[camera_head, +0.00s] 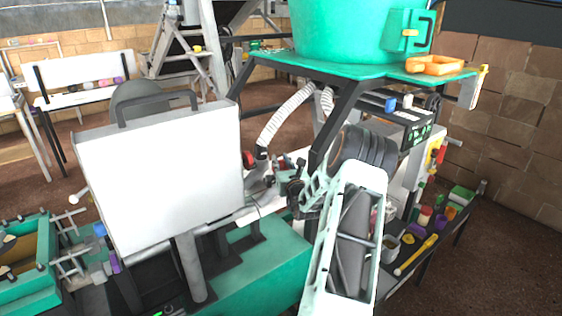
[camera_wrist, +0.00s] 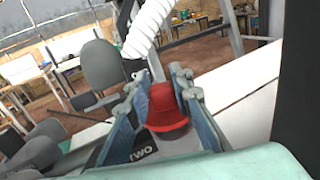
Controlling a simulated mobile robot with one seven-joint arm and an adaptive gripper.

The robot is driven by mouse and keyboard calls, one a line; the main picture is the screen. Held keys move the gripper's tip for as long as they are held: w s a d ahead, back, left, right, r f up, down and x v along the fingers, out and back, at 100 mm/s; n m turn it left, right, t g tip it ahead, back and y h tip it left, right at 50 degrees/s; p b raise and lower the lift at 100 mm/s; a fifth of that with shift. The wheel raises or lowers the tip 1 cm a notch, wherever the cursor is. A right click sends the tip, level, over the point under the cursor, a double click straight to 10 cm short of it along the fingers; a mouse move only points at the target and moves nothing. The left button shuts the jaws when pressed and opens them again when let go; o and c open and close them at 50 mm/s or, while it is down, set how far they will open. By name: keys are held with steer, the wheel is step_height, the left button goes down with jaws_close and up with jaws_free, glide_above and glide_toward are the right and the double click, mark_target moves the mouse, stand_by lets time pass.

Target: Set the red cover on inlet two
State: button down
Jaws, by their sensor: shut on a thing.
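The red cover (camera_wrist: 165,108) is between the two blue-grey fingers of my gripper (camera_wrist: 163,100) in the wrist view. My gripper is shut on it. The cover stands about upright, with a dark band at its lower edge.
The ribbed white hose (camera_wrist: 148,28) rises close behind the cover. A large white panel (camera_head: 160,175) stands to the left. A green tabletop (camera_head: 345,70) on dark legs overhangs the area. A cluttered low shelf (camera_head: 408,255) is to the right.

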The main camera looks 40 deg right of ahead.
steer(key=shift+f, duration=0.15)
steer(key=shift+f+b, duration=0.55)
steer(key=c, duration=1.7)
jaws_free()
steer(key=shift+r+p, duration=0.4)
steer(key=b+v, duration=0.1)
steer(key=v, duration=0.5)
steer(key=b+v, duration=0.1)
steer(key=v, duration=0.5)
steer(key=shift+r, duration=0.25)
